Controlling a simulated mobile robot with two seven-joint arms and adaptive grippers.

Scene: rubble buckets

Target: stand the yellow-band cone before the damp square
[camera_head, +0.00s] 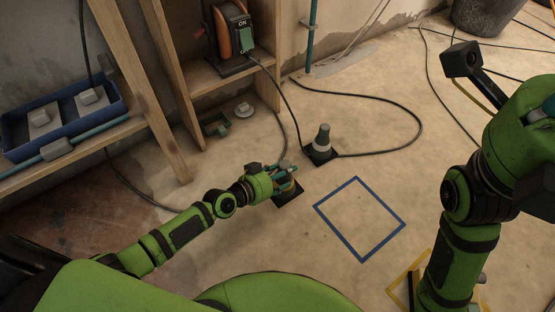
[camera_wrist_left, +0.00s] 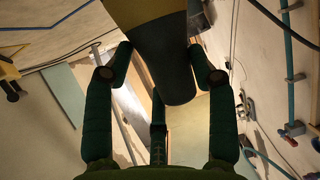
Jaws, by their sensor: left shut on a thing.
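The cone (camera_wrist_left: 165,50) in my left gripper is dark grey with a yellow band (camera_wrist_left: 150,12), seen close up between the fingers in the left wrist view. In the head view my left gripper (camera_head: 285,178) is shut on it, and its black base (camera_head: 288,197) shows just under the fingers, upright or nearly so. I cannot tell if the base touches the floor. A blue tape square (camera_head: 360,218) lies empty to the right of it. I cannot tell which square is damp. My right arm fills the right side; its fingers are not clear.
A second cone (camera_head: 322,140) with a pale band stands behind the held one, near a black cable (camera_head: 400,108). A yellow tape outline (camera_head: 398,284) is partly behind my right arm. A wooden shelf (camera_head: 185,85) stands at left, a dark bucket (camera_head: 488,15) at back right.

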